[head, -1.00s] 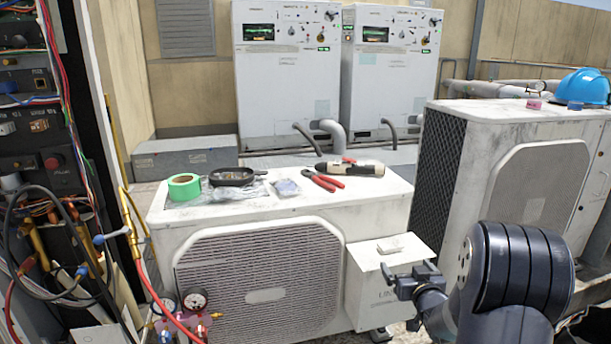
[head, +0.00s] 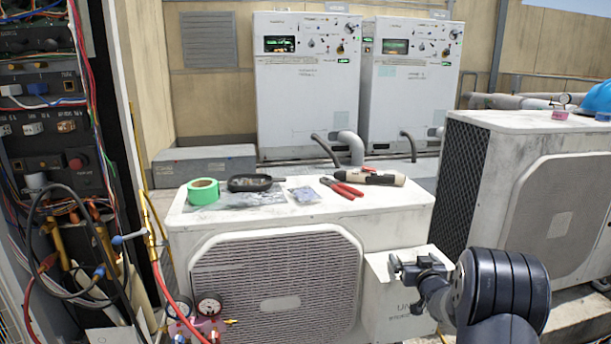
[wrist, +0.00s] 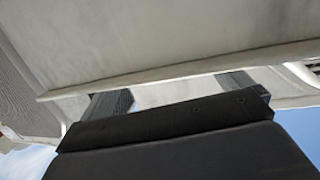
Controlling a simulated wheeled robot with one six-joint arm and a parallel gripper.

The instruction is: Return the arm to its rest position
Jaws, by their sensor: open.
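My gripper (head: 408,265) is in the lower right of the head view, in front of the white side box of the near condenser (head: 190,240). Its jaws are open and I see nothing held between them. My dark arm comes in from the lower right with its bulky joint bent. In the wrist view the two fingers (wrist: 172,92) stand apart, with a pale panel filling most of the view beyond them. I cannot tell whether the gripper touches the box.
On the condenser top lie green tape (head: 203,191), a black tray (head: 250,183), red pliers (head: 342,187) and a cordless tool (head: 383,178). A second condenser (head: 530,124) stands to the right. Gauges (head: 208,308) and hoses hang at the lower left beside an open electrical cabinet (head: 45,130).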

